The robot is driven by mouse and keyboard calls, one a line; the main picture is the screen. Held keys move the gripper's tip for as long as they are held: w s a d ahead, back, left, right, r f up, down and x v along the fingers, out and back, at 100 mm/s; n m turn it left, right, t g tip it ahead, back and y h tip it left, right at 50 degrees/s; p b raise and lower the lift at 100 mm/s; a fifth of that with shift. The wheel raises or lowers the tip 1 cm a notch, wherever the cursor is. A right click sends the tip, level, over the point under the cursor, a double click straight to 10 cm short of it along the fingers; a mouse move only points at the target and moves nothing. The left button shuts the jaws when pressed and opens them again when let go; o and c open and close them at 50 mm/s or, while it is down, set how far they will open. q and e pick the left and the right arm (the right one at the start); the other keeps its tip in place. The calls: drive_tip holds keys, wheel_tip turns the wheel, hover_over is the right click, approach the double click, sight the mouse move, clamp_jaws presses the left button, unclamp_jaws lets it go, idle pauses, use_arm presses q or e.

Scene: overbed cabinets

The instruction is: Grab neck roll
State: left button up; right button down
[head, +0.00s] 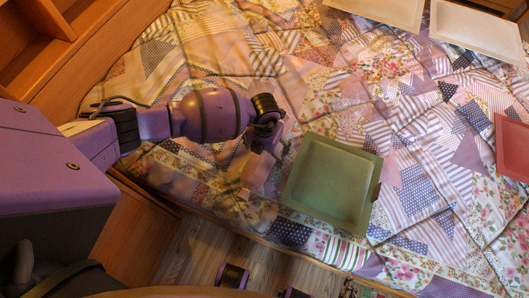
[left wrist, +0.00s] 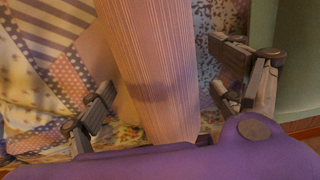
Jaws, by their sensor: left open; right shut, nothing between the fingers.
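The neck roll (left wrist: 155,65) is a pinkish cylinder with fine stripes. In the left wrist view it runs lengthwise between the two fingers of my left gripper (left wrist: 165,105), with a gap at each side. The gripper is open around it, and a shadow falls across the roll. In the head view my left gripper (head: 262,150) is over the bed beside the green square panel, and its wrist and fingers hide much of the roll. My right gripper (head: 352,289) shows only as dark parts at the bottom edge, away from the roll.
A patchwork quilt (head: 420,130) covers the bed. A green square panel (head: 330,182) lies right of my left gripper. Pale panels (head: 478,30) are at the top right and a red one (head: 513,148) at the right edge. Wooden shelving (head: 40,50) stands at the upper left.

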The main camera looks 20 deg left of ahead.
use_arm(q)
wheel_tip(320, 180, down, 2)
drive_tip(key=shift+f, duration=0.25)
drive_tip(key=c, duration=1.4)
drive_tip(key=shift+o, duration=0.2)
